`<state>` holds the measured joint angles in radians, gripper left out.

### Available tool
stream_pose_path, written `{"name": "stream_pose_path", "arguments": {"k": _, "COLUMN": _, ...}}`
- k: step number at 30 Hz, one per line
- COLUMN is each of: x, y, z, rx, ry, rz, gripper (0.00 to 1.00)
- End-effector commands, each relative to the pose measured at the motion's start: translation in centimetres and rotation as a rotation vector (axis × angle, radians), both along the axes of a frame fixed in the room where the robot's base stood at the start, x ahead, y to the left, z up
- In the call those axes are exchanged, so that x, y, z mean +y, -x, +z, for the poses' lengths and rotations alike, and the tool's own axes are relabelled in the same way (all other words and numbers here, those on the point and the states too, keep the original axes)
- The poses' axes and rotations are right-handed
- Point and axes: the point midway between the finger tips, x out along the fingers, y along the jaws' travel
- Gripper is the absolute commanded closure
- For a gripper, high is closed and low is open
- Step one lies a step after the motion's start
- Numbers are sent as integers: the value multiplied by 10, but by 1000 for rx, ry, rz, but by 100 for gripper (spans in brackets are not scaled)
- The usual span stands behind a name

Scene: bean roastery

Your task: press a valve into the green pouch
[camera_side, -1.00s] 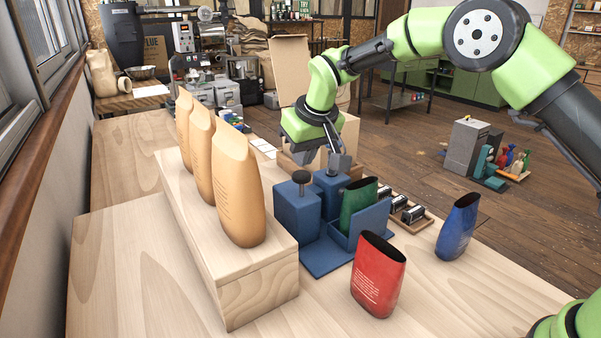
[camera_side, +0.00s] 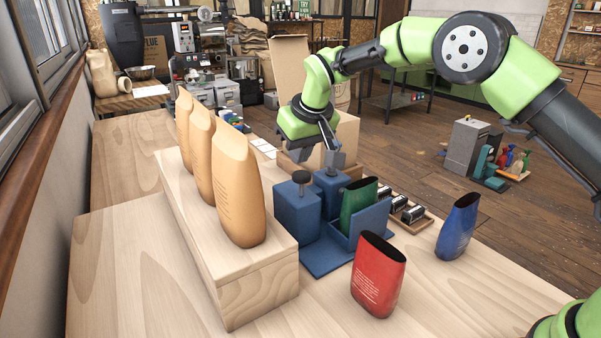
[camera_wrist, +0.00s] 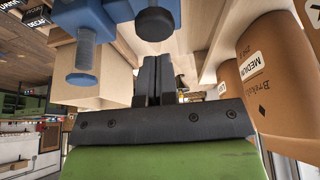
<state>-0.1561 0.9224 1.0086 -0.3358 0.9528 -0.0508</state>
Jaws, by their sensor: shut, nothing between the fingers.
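The green pouch (camera_side: 358,207) stands upright, mouth up, in a blue holder (camera_side: 372,224) of the blue press fixture. The fixture has two blue blocks, each with a knob on top: the nearer dark knob (camera_side: 302,178) stands raised, and the farther one is mostly hidden by my gripper (camera_side: 336,162). My gripper is shut and empty, just over or touching the farther block's top; I cannot tell which. In the wrist view my closed fingers (camera_wrist: 156,72) point at a dark round knob (camera_wrist: 152,23). The pouch is not visible there. No valve can be made out in the pouch.
A small wooden tray (camera_side: 424,221) with several black-and-white items lies right of the holder. A red pouch (camera_side: 378,277) and a blue pouch (camera_side: 458,228) stand in front and right. Tan pouches (camera_side: 236,190) stand on a wooden block (camera_side: 258,285) at left. The left tabletop is clear.

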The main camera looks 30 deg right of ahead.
Motion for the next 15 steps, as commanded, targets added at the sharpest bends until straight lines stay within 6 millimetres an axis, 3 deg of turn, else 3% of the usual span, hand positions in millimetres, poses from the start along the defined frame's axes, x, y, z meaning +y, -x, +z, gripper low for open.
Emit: {"name": "stream_pose_path", "arguments": {"k": 15, "x": 0, "y": 0, "z": -6, "rx": 1, "ry": 0, "rz": 1, "gripper": 100}}
